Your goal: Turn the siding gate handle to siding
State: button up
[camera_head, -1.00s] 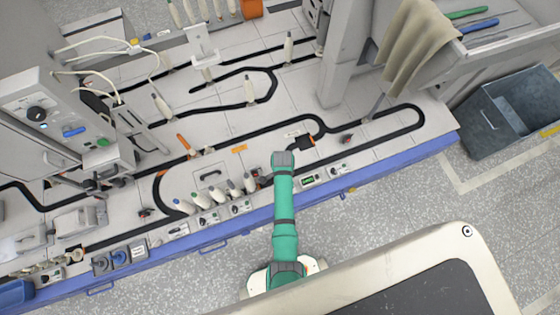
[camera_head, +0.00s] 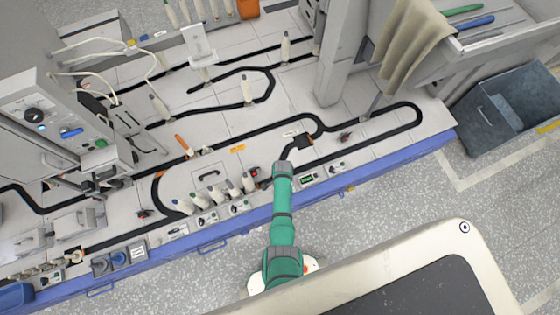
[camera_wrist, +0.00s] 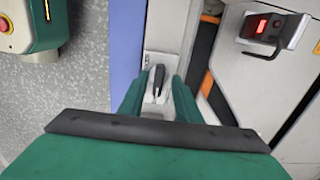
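In the wrist view, a small black lever handle (camera_wrist: 158,78) points along a white plate (camera_wrist: 149,64) near the blue front edge. I take it as the siding gate handle, though no label is readable. My gripper (camera_wrist: 159,92) is open, its two green fingers on either side of the handle's near end. I cannot tell whether they touch it. In the head view, my gripper (camera_head: 283,168) is over the front part of the track table and hides what lies beneath it.
A grey device with a red display (camera_wrist: 265,28) and dark hook stands right of the fingers. In the head view, several white bobbins (camera_head: 218,190) stand left of my gripper. A panel with a green display (camera_head: 306,180) lies to the right. The blue table edge (camera_head: 390,160) runs along the front.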

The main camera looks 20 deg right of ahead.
jog(key=shift+s+a, duration=0.1)
jog(key=c, duration=0.7)
jog(key=shift+s+d, duration=0.2)
jog(key=shift+d, duration=0.2)
grip_shut()
jog(key=shift+w+a, duration=0.1)
jog(key=shift+a, duration=0.45)
jog(key=shift+d, duration=0.3)
jog(key=shift+d+n, duration=0.1)
jog(key=shift+n, duration=1.4)
jog(key=n, duration=0.4)
jog(key=shift+w, duration=0.1)
jog(key=n, duration=0.4)
jog(key=shift+n, duration=0.3)
jog(key=shift+w+n, duration=0.1)
jog(key=shift+n, duration=0.2)
